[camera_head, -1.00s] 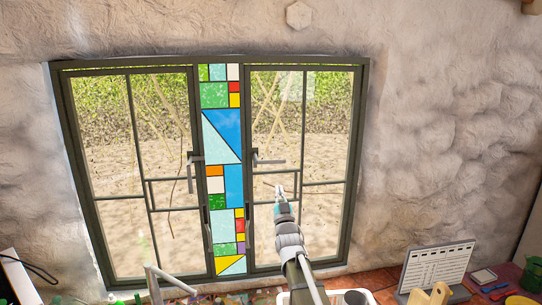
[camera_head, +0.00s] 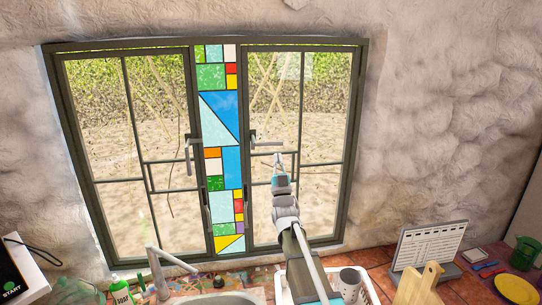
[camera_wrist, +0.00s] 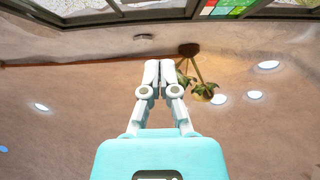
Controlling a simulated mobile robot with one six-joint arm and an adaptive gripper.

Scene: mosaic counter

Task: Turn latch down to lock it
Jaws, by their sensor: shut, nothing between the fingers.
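The right window's latch (camera_head: 267,142) is a grey lever pointing horizontally to the right from the frame beside the stained-glass strip. The left window's latch (camera_head: 187,158) points down. My gripper (camera_head: 278,156) is in front of the right window, its fingertips just below the right latch's lever in the picture. I cannot tell whether they touch it. In the wrist view my gripper (camera_wrist: 160,63) has its fingers together with nothing between them. The wrist view looks up at the ceiling and shows no latch.
Below the window are a sink faucet (camera_head: 158,262), a green soap bottle (camera_head: 120,290) and a white dish rack (camera_head: 368,289). A calendar-like board (camera_head: 430,247), cutting board (camera_head: 420,283) and yellow plate (camera_head: 518,290) are at the right. The wall right of the window is clear.

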